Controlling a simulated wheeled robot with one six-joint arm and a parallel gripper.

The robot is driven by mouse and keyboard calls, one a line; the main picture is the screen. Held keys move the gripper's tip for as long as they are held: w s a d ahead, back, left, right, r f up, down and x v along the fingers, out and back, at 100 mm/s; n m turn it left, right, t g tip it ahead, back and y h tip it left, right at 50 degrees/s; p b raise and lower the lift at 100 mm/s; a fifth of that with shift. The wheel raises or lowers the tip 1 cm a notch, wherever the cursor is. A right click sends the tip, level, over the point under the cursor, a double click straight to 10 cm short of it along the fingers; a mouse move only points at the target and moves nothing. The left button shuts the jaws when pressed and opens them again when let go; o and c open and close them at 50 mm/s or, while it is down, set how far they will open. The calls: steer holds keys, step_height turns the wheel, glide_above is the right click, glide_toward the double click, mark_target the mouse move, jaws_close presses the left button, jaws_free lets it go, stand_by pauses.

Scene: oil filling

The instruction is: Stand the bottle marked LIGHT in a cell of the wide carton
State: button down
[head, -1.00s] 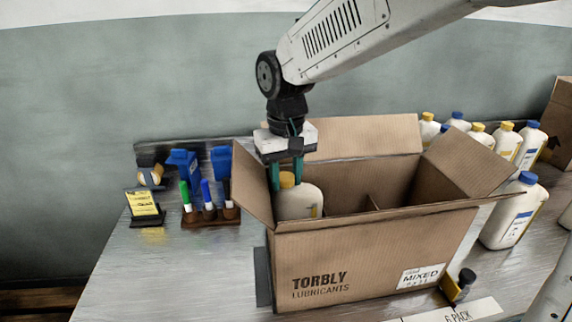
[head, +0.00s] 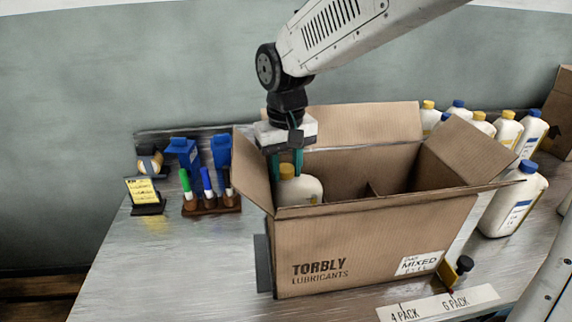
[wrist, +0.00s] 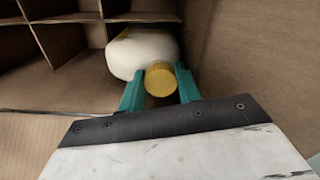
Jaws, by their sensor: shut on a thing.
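A cream bottle with a yellow cap (head: 298,188) is upright inside the left end of the wide carton (head: 350,250). Its lower part is hidden by the carton's front wall, and I cannot read its marking. My gripper (head: 287,165) is shut on this bottle at the cap, pointing down. In the wrist view my gripper's green fingers (wrist: 160,85) sit either side of the yellow cap, with the bottle's white body (wrist: 142,52) beyond. The carton's cardboard dividers (wrist: 55,32) show at the upper left there. Whether the bottle's base touches the carton floor is hidden.
Several bottles with yellow and blue caps (head: 507,129) stand behind the carton on the right. One blue-capped bottle (head: 515,200) stands nearer, at right. A marker rack (head: 210,205) and a yellow note stand (head: 145,195) are at left. The carton's flaps (head: 470,150) are spread open.

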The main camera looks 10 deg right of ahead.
steer(key=shift+f, duration=0.2)
steer(key=c, duration=0.9)
jaws_free()
steer(key=shift+f, duration=0.1)
